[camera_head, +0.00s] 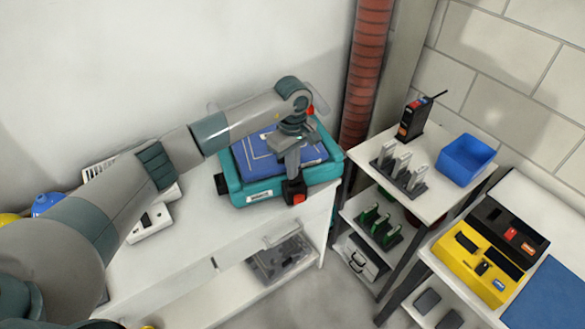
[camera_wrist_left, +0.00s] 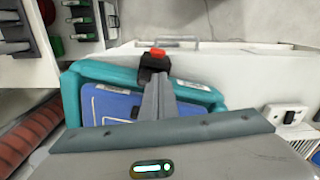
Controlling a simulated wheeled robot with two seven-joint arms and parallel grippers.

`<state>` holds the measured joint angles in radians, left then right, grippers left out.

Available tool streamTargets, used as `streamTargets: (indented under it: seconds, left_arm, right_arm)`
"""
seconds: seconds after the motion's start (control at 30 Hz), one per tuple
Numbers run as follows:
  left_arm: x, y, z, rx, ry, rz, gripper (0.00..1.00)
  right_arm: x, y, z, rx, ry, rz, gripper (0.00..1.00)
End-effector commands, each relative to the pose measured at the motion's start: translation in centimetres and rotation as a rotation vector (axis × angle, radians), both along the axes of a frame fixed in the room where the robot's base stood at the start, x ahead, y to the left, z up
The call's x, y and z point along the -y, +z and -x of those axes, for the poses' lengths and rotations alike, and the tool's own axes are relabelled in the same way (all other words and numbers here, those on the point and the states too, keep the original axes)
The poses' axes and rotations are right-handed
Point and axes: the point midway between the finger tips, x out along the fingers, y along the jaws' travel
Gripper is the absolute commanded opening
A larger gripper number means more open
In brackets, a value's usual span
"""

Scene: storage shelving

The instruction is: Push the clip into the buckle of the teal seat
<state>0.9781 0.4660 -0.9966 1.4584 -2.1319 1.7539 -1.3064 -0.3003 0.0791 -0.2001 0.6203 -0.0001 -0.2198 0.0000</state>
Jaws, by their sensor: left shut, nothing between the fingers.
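The teal seat (camera_head: 236,186) with a blue pad (camera_head: 254,158) sits on the white counter. Its black buckle (camera_head: 290,187) with a red button (camera_head: 298,198) is at the front edge. The buckle (camera_wrist_left: 152,62) and the teal seat (camera_wrist_left: 72,98) also show in the left wrist view. My left gripper (camera_head: 291,174) is shut and empty, pointing down over the seat with its tips at the buckle. It shows in the left wrist view (camera_wrist_left: 156,80), where I cannot tell whether it touches the buckle. I cannot make out the clip. My right gripper is not in view.
A white shelf (camera_head: 440,196) on the right holds a blue bin (camera_head: 466,160), a black device (camera_head: 412,122) and a grey rack (camera_head: 400,178). A yellow case (camera_head: 464,272) stands at the lower right. A red ribbed pipe (camera_head: 364,75) rises behind the seat.

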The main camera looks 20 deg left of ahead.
Motion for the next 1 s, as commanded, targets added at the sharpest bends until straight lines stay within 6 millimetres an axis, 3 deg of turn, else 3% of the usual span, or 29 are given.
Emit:
streamTargets:
  seconds: [1.0]
  left_arm:
    - [0.01, -0.97, 0.18, -0.005, -0.001, -0.001, 0.00]
  right_arm:
    - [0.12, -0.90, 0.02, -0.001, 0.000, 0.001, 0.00]
